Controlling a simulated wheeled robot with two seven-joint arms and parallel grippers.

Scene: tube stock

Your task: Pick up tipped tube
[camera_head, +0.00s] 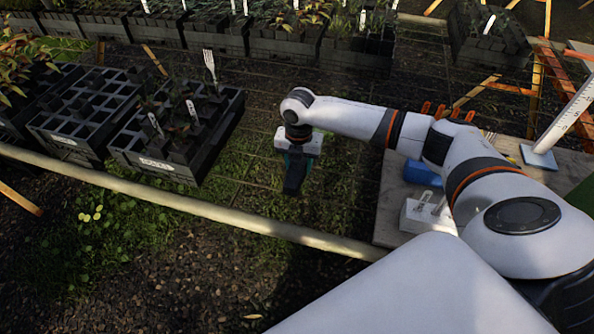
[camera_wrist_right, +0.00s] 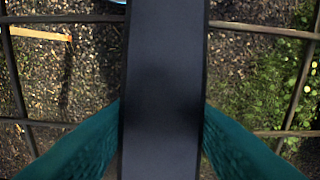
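My right gripper (camera_head: 297,160) is over the mesh bench left of centre in the head view, pointing down. A dark, straight-sided tube (camera_head: 293,182) hangs from it. In the right wrist view the tube (camera_wrist_right: 162,80) fills the middle from top to bottom, with a teal finger pressed to each side. Its ends are out of that view, and I cannot see any plant in it. The black celled tray (camera_head: 222,128) with several seedlings and white labels stands to the left of the gripper, apart from it. My left gripper is not in view.
Another black celled tray (camera_head: 60,138) stands further left. Plant crates (camera_head: 285,48) line the back. A pale rail (camera_head: 200,208) runs along the front edge. At right, a board (camera_head: 393,205) carries a blue object (camera_head: 422,173) and a white block (camera_head: 425,215). The mesh around the gripper is clear.

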